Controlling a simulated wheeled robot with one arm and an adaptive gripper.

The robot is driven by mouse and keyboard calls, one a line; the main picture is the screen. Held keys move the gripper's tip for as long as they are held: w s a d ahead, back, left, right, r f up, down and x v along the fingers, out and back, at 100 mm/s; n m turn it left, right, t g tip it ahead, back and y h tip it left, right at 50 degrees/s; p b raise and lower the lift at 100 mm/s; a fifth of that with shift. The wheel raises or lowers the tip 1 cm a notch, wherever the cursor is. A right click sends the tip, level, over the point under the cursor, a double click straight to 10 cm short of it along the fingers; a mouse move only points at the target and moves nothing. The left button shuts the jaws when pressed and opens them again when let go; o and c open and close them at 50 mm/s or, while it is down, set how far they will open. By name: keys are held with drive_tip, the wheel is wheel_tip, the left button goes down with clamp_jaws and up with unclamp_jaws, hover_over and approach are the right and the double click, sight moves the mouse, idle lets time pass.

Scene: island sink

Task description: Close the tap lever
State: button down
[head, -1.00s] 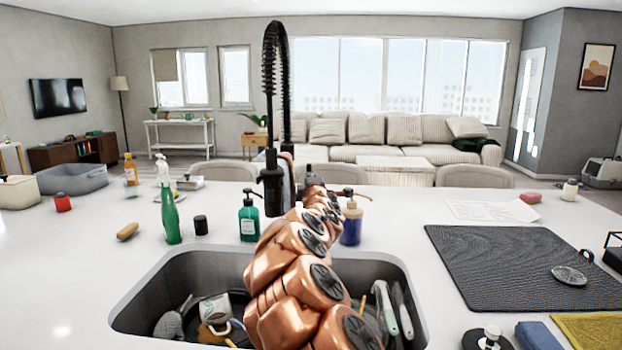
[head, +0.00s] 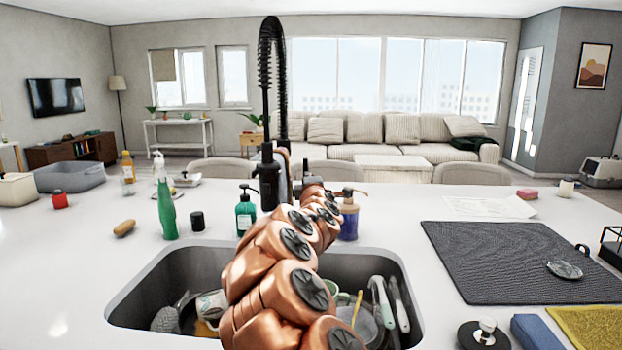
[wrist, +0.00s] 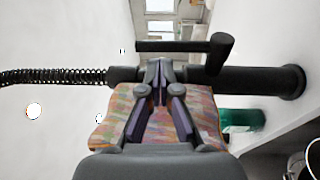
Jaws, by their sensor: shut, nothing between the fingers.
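The black tap (head: 268,180) with its spring hose stands behind the sink in the head view. In the wrist view the tap column (wrist: 255,80) runs sideways across the picture. Its lever (wrist: 170,46) is a thin dark bar from a short round stub, lying roughly parallel to the column. My gripper (wrist: 158,66) is shut and empty, its fingertips over the column and close beside the lever. I cannot tell whether they touch.
The sink (head: 150,290) below holds dishes and utensils. A green dispenser (head: 246,212) stands left of the tap and a blue one (head: 349,218) right of it. A green bottle (head: 166,210) stands farther left. A dark drying mat (head: 500,255) lies at right.

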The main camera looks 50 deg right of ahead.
drive_tip(key=b+v, duration=0.1)
drive_tip(key=v, duration=0.8)
drive_tip(key=shift+s+r, duration=0.25)
drive_tip(key=shift+r, duration=0.05)
drive_tip(key=shift+a, duration=0.15)
drive_tip(key=s+a+f+m+g+y+p, duration=0.25)
drive_tip(key=s+a+f+m, duration=0.2)
drive_tip(key=a, duration=0.35)
drive_tip(key=s+a+f+m+g+y+p, duration=0.2)
drive_tip(key=s+a+f+m+g, duration=0.15)
drive_tip(key=s+a, duration=0.4)
drive_tip(key=s+a+f+m+g+y+p, duration=0.2)
drive_tip(key=s+a+f+m+g+p, duration=0.15)
drive_tip(key=a, duration=0.55)
drive_tip(key=s+a+f+g+y+p, duration=0.1)
drive_tip(key=s+a+g+y, duration=0.1)
drive_tip(key=s+a, duration=0.7)
drive_tip(key=s+a+f+n+g+y+p, duration=0.1)
drive_tip(key=s+a+g+y, duration=0.2)
drive_tip(key=s+a, duration=0.7)
drive_tip(key=shift+f+g, duration=0.35)
drive_tip(key=shift+g, duration=0.5)
